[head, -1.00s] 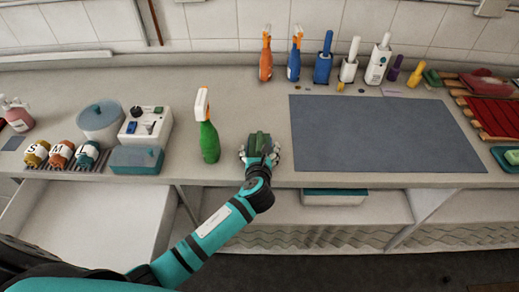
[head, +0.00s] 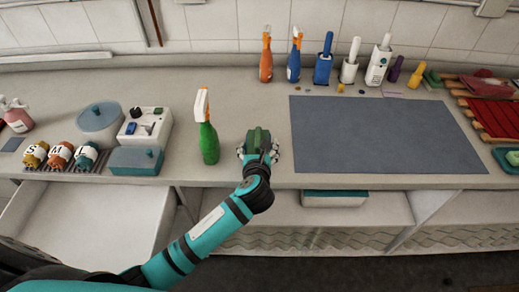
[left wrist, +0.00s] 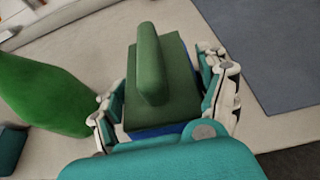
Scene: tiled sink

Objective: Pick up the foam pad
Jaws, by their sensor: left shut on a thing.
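The foam pad, a dark green block with a raised ridge on top, shows between the fingers of my left gripper (head: 258,151). In the left wrist view the pad (left wrist: 154,65) fills the space between the two fingers, with a blue strip low at its near edge. My left gripper (left wrist: 163,105) is shut on the pad from both sides. The pad is over the front part of the counter; I cannot tell whether its underside touches the counter. My right gripper is not in view.
A green spray bottle (head: 209,140) stands close on the left of my left gripper. A blue-grey mat (head: 385,130) lies to the right. Several bottles and brushes line the back. A teal box (head: 137,160) and an open drawer (head: 95,220) are at left.

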